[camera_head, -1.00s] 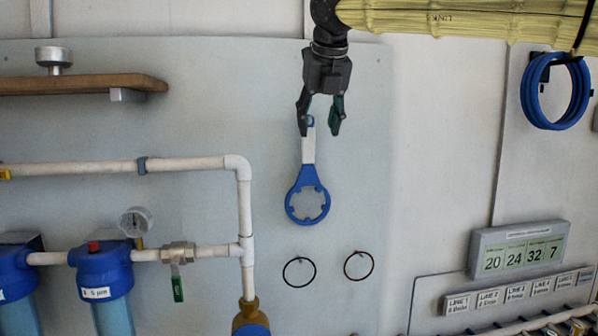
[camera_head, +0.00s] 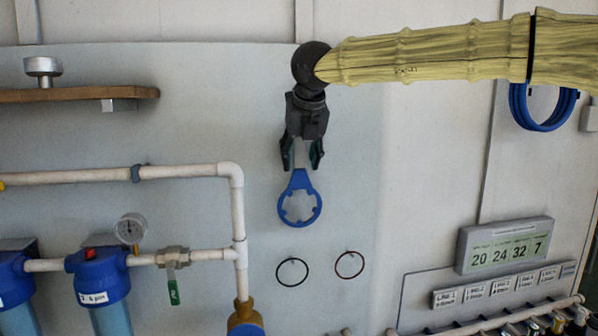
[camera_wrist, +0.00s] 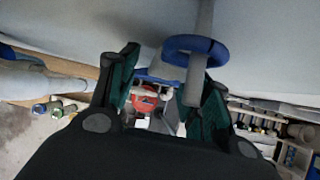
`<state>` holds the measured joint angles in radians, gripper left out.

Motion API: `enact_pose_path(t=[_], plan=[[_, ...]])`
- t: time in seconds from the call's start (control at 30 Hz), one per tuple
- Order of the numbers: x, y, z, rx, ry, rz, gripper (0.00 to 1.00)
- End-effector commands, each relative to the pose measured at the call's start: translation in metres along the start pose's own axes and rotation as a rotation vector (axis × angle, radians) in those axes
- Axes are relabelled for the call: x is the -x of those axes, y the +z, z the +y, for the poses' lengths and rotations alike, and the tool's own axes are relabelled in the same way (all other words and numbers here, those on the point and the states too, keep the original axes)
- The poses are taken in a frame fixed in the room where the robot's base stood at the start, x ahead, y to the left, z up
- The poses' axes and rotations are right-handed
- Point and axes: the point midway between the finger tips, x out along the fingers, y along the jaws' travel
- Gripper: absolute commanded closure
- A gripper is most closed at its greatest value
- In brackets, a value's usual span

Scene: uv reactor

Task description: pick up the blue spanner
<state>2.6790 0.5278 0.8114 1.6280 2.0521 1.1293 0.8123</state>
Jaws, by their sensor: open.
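The upper end of the handle is hidden by the gripper.
A white pipe (camera_head: 237,200) runs down to the left of the spanner. A black ring (camera_head: 277,272) and a dark red ring (camera_head: 336,265) hang below. A wooden shelf (camera_head: 70,95) is at upper left, a blue hose coil (camera_head: 541,127) and number display (camera_head: 505,246) at right.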

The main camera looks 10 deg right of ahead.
Motion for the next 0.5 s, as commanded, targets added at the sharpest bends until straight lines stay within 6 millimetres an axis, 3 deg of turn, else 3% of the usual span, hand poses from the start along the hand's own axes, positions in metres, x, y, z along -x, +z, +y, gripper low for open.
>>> enact_pose_path(t=[0.37,0.5], plan=[[-0.0103,-0.0001,-0.0013,-0.002,-0.001,-0.002,0.52],[-0.0103,-0.0001,-0.0012,-0.002,-0.001,-0.001,0.74]])
